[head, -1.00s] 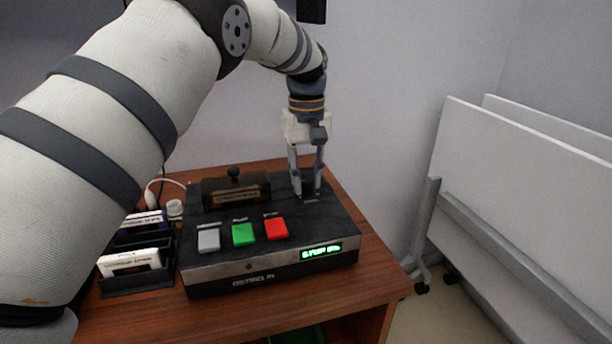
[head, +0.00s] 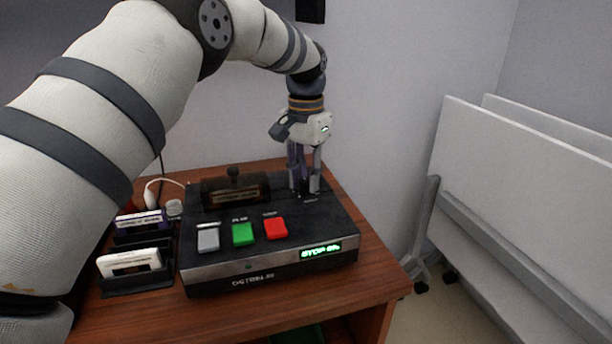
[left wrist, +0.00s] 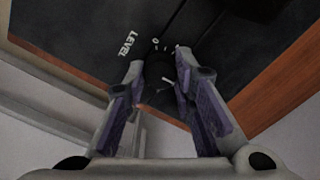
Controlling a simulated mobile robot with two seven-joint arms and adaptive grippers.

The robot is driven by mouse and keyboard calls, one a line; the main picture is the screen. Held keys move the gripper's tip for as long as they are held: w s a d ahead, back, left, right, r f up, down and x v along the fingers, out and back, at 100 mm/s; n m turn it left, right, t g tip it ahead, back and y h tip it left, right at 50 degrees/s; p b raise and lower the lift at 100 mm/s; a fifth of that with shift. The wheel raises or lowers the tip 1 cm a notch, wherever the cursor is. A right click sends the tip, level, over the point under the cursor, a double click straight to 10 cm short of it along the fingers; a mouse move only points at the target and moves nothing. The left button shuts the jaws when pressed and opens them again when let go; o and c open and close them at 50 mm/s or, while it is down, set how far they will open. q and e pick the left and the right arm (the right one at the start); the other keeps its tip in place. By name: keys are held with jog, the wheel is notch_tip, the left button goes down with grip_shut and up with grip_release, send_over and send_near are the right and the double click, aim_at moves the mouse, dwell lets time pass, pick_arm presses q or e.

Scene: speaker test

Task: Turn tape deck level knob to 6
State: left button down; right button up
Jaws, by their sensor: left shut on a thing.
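My left gripper (head: 305,190) points straight down at the deck's back right corner. It is shut on the level knob (left wrist: 161,72), a small dark knob between its fingertips in the left wrist view. White "LEVEL" lettering (left wrist: 127,44), a "0" and tick marks show beside the knob. The fingers partly cover the dial, so I cannot read its setting. The green display (head: 321,250) appears to start with "STOP"; its end is blurred. My right gripper is not in view.
The deck also carries grey (head: 208,239), green (head: 243,234) and red (head: 275,228) buttons and a cassette compartment (head: 235,190) with a dark upright knob. Cassettes stand in a black rack (head: 137,281) at left.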

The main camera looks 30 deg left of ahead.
aim_at(306, 181)
pick_arm(q)
jog(key=m, duration=0.5)
jog(key=shift+m, duration=0.7)
jog(key=c, duration=1.3)
grip_release()
jog(key=shift+c, duration=0.2)
notch_tip(306, 181, up, 12)
